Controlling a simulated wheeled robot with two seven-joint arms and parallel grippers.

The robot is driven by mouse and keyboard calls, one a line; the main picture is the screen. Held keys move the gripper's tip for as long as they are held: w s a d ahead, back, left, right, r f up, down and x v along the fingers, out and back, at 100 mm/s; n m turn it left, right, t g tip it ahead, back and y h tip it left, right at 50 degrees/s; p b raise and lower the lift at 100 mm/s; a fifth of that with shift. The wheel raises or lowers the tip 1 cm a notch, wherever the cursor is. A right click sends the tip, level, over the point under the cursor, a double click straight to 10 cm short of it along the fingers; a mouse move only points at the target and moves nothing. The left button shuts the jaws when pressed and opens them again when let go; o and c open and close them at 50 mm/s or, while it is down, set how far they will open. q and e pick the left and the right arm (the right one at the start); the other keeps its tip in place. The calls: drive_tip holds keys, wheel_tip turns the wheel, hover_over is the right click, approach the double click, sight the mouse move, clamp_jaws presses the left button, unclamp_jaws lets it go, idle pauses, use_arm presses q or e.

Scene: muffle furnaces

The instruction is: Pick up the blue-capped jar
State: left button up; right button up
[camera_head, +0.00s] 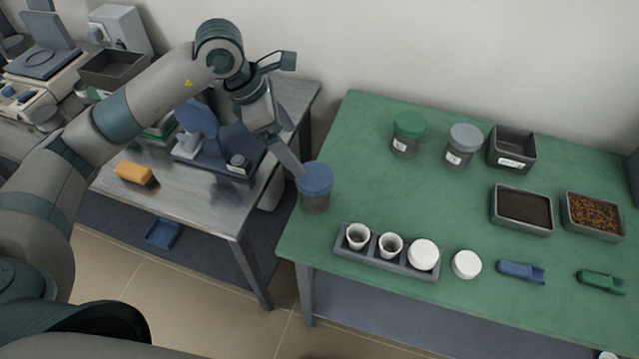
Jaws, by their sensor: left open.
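The blue-capped jar (315,188) stands upright at the left edge of the green table (362,135). It has a blue lid and a dark, see-through body. My left gripper (296,172) reaches down from the upper left, with its finger end at the left side of the jar's lid. The jaws are open; one finger shows clearly and the other is hard to make out. I cannot tell whether the finger touches the lid. My right gripper is not in view.
A green-capped jar (407,134) and a grey-capped jar (461,146) stand farther back. A grey rack (345,254) with white crucibles lies in front, beside a loose white lid (466,264). Trays and scoops fill the right. A metal table (205,205) with equipment stands left.

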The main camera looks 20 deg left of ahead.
sight(314, 176)
use_arm(q)
drive_tip(key=shift+s, duration=0.15)
drive_tip(key=p+x, duration=0.4)
drive_tip(key=x, duration=0.6)
drive_tip(key=shift+d+f, duration=0.3)
drive_tip(key=shift+p+x, duration=0.3)
drive_tip(key=shift+x, duration=0.5)
drive_tip(key=shift+a, duration=0.1)
drive_tip(key=shift+f+p, duration=0.4)
drive_tip(key=shift+p, duration=0.25)
drive_tip(key=p+x, duration=0.1)
drive_tip(key=x, duration=0.2)
drive_tip(key=shift+p, duration=0.4)
drive_tip(key=shift+d+f, duration=0.35)
drive_tip(key=shift+f, duration=0.3)
